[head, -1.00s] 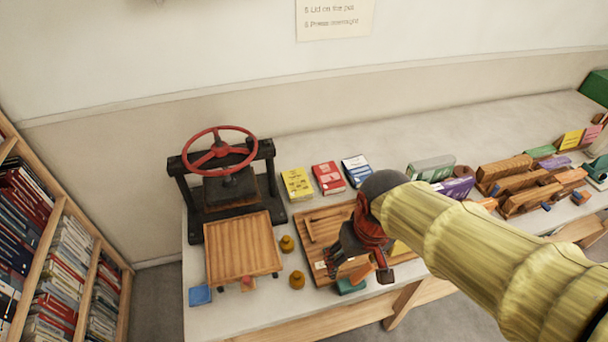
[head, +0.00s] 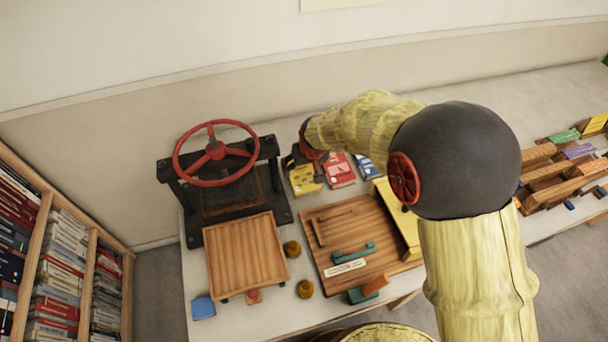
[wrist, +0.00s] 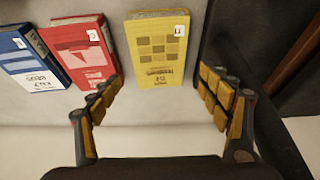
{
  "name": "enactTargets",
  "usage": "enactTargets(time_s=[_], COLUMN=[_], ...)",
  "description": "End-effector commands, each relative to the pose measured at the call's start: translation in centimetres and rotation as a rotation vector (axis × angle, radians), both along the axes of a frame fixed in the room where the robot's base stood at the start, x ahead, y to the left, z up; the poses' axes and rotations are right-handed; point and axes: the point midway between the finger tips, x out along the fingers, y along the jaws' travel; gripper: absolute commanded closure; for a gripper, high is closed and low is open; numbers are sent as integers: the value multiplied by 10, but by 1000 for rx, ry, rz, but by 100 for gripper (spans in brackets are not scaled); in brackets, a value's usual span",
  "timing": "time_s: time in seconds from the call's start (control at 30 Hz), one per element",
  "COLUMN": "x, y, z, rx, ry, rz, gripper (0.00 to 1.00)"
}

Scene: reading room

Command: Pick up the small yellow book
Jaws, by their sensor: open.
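The small yellow book (head: 305,180) lies on the table between the press and a red book; my gripper partly covers it in the head view. In the wrist view the yellow book (wrist: 159,48) lies face up with a white label at its top corner. My gripper (wrist: 165,97) is open and empty, its fingers spread to either side of the book's near end. The left finger is close to the red book's (wrist: 85,50) near corner. I cannot tell how high the fingertips are above the table.
The red book (head: 340,171) and a blue book (head: 368,166) lie to the right of the yellow one. The black press with its red wheel (head: 216,150) stands close on the left. A wooden board (head: 345,225) with tools lies in front. A larger yellow item (head: 398,220) stands on its right.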

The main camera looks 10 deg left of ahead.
Motion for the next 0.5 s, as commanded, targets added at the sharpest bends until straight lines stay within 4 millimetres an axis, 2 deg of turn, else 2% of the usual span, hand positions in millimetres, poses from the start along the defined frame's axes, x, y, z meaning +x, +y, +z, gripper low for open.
enactTargets(time_s=[0.1,0.27,0.5], x=[4,6,14], y=[2,3,7], z=[-14,-24,-58], rx=[-1,-1,-2], ry=[3,3,5], rz=[0,-1,0], gripper=[23,23,23])
